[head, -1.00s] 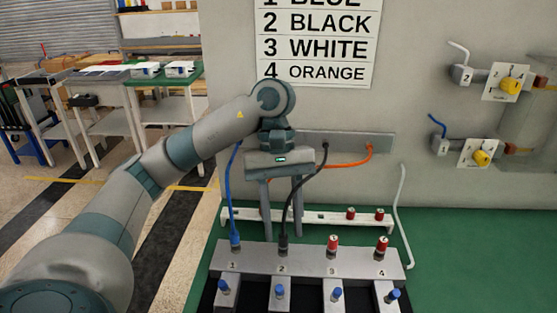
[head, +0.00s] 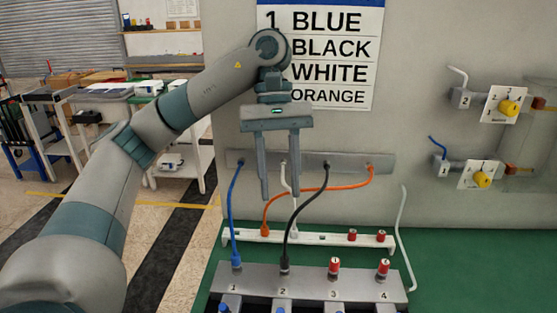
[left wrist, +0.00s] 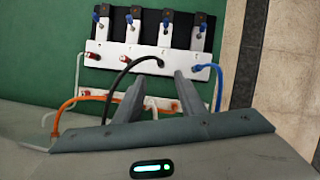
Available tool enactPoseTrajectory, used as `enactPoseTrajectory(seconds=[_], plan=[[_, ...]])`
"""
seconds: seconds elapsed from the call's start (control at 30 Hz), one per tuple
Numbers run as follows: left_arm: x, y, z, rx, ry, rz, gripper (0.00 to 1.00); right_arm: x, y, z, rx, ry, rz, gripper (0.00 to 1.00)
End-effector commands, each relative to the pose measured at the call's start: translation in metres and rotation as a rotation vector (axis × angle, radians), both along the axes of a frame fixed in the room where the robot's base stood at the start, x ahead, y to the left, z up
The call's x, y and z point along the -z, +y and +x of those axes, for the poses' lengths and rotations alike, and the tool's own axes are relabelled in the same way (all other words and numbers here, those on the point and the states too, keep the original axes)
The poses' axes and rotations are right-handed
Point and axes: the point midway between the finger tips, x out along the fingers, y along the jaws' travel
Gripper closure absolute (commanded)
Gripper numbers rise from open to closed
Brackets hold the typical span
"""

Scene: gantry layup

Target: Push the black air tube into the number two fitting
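The black air tube (head: 301,206) hangs from the wall plate and its lower end stands upright at the number two fitting (head: 284,268) on the grey block. How deep it sits I cannot tell. In the left wrist view the black tube (left wrist: 125,75) arches to the same fitting, between my fingertips in the picture. My left gripper (head: 280,195) is open and empty, above the block, fingers pointing down and wide apart; its fingers also show in the left wrist view (left wrist: 160,82). My right gripper is not in view.
The blue tube (head: 230,205) ends at fitting one. Red caps (head: 334,266) top fittings three and four. The orange tube (head: 320,189) and a white tube end at the white rack (head: 330,239) behind the block. A label sign (head: 325,60) hangs above.

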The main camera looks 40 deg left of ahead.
Motion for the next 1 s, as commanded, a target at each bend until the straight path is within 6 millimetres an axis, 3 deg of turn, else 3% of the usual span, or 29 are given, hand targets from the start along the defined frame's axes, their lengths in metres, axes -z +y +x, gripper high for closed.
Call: enactPoseTrajectory(seconds=[0.1,0.33,1.0], plan=[[-0.015,0.004,0.004,-0.002,-0.002,0.000,0.64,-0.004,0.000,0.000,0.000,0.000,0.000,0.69],[-0.030,0.009,0.008,0.000,-0.001,-0.001,0.64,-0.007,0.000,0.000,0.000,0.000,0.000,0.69],[-0.032,0.010,0.009,0.000,0.001,-0.001,0.64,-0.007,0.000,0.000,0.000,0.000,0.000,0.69]])
